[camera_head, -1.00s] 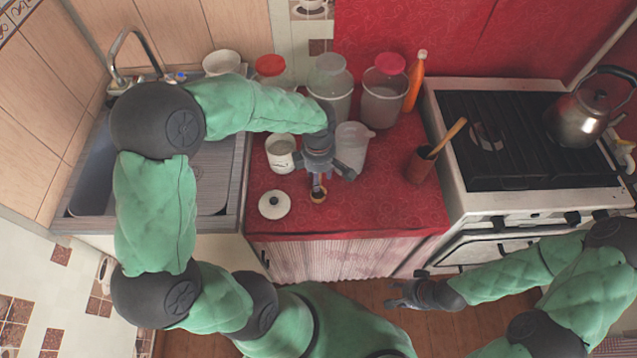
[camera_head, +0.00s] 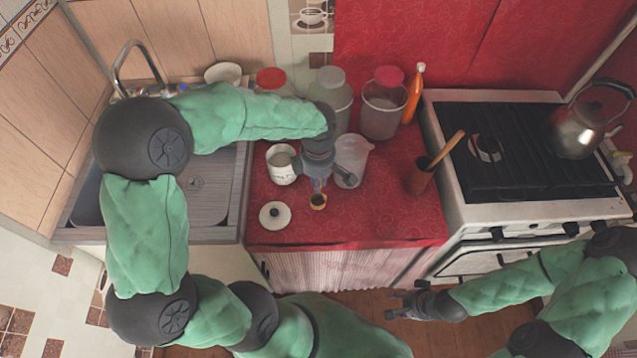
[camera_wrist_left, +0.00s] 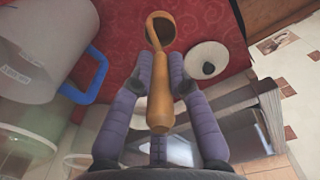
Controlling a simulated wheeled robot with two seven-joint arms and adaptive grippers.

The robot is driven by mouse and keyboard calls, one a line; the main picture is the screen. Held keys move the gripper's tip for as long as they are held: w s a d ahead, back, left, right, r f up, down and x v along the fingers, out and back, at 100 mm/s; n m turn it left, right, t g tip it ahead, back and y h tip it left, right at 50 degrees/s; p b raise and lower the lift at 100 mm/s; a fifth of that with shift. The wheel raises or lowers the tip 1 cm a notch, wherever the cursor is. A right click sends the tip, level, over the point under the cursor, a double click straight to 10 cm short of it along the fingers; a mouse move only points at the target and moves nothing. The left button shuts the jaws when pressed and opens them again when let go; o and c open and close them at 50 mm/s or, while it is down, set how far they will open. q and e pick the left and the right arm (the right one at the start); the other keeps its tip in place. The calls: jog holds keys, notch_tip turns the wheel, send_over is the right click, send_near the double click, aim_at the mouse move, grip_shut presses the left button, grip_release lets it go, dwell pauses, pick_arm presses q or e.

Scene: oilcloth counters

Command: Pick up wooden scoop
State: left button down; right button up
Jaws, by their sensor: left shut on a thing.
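The wooden scoop shows in the left wrist view (camera_wrist_left: 159,98) with its handle between my left gripper's fingers (camera_wrist_left: 160,85) and its round bowl beyond the fingertips. In the head view only the scoop's bowl (camera_head: 318,201) shows, just below my left gripper (camera_head: 318,184); the handle is mostly hidden. My left gripper is shut on the scoop's handle, over the front of the red counter (camera_head: 380,215). I cannot tell whether the scoop is clear of the cloth. My right gripper (camera_head: 393,305) is empty, low in front of the counter, with its fingers apart.
A white lid (camera_head: 275,215) lies left of the scoop. A brown utensil holder (camera_head: 419,178) is to the right, near the stove (camera_head: 515,205). The front right cloth is clear.

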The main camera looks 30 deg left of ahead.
pick_arm(q)
jog(key=s+d+r+p, duration=0.3)
jog(key=s+r, duration=0.6)
jog(key=s, duration=0.4)
jog(key=shift+d+r+p, duration=0.15)
jog(key=shift+d+p, duration=0.15)
jog(key=shift+d, duration=0.05)
jog(key=shift+s, duration=0.15)
